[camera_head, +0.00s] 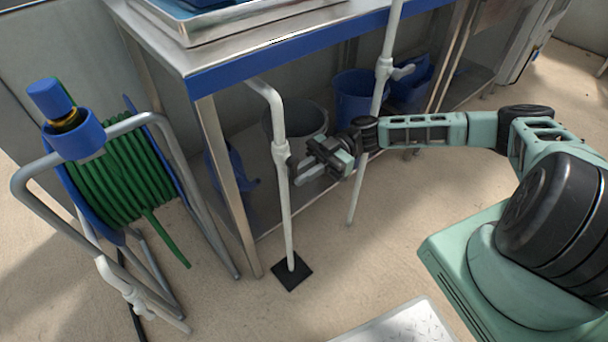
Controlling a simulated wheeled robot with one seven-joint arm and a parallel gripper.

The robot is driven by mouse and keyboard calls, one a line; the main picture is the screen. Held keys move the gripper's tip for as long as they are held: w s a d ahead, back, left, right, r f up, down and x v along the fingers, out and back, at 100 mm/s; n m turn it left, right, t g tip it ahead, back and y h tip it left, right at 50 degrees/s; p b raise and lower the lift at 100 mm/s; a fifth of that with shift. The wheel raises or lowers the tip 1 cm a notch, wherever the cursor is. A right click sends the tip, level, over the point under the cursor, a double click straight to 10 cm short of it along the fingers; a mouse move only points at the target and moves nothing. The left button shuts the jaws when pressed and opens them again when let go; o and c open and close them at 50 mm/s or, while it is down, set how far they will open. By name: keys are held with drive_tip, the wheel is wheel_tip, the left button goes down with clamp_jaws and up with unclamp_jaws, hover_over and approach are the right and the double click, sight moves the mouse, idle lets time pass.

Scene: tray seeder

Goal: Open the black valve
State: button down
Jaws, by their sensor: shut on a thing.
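A thin white standpipe (286,215) rises from a black square base plate (292,272) in front of the workbench. A pale valve body (282,154) sits partway up it. A small dark part on its right side looks like the handle of the black valve (292,165). My gripper (302,171) reaches in from the right at the height of the valve. Its fingers are shut on this dark part, which they largely hide. The handle's exact angle cannot be told.
A steel workbench (270,57) with a blue edge stands behind the pipe. A second white pipe with a pale valve (384,70) passes behind my arm. A green hose reel (120,185) stands at left. Buckets (357,92) sit on the bench's lower shelf.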

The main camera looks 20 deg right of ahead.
drive_tip(key=shift+a, duration=0.1)
drive_tip(key=c, duration=1.4)
unclamp_jaws()
drive_tip(key=shift+c, duration=0.2)
